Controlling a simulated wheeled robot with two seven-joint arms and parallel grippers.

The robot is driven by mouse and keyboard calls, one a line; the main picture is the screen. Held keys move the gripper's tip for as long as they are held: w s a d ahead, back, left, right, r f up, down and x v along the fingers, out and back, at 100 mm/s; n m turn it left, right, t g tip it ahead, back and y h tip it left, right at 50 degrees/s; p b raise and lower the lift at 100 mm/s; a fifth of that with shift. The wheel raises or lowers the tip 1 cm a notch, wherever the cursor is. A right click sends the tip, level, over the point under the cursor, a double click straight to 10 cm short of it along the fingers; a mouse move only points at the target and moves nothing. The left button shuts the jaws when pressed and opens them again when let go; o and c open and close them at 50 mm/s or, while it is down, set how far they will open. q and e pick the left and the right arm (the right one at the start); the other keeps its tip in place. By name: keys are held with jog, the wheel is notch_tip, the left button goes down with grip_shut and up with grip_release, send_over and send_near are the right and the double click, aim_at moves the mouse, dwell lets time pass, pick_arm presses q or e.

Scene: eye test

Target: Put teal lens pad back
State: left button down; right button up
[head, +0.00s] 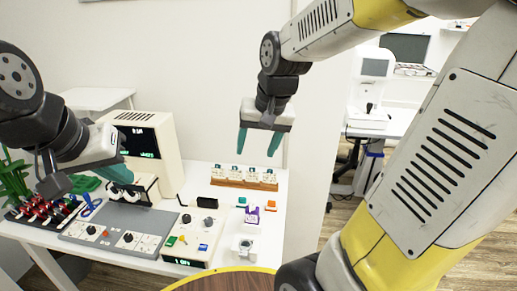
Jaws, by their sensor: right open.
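A small teal block (242,201), possibly the teal lens pad, lies on the white table right of the control boxes; its shape is too small to be sure. My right gripper (258,142) is open and empty, its two teal fingers pointing down in the air above the wooden rack (244,184) of small white cards or bottles. My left gripper (102,178) hangs over the table's left part, near a black and white device (133,190). One teal finger shows clearly; whether it is open or holds anything cannot be told.
A beige machine with a dark screen (141,143) stands at the back. A grey control panel (118,231) and a beige button box (193,237) fill the front. A purple piece (253,215), an orange block (270,204) and a white device (244,247) stand on the right.

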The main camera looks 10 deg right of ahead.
jog(key=s+r+n+t, duration=0.2)
jog(key=s+r, duration=0.2)
jog(key=s, duration=0.6)
jog(key=shift+s+d+y, duration=0.25)
jog(key=shift+y, duration=0.05)
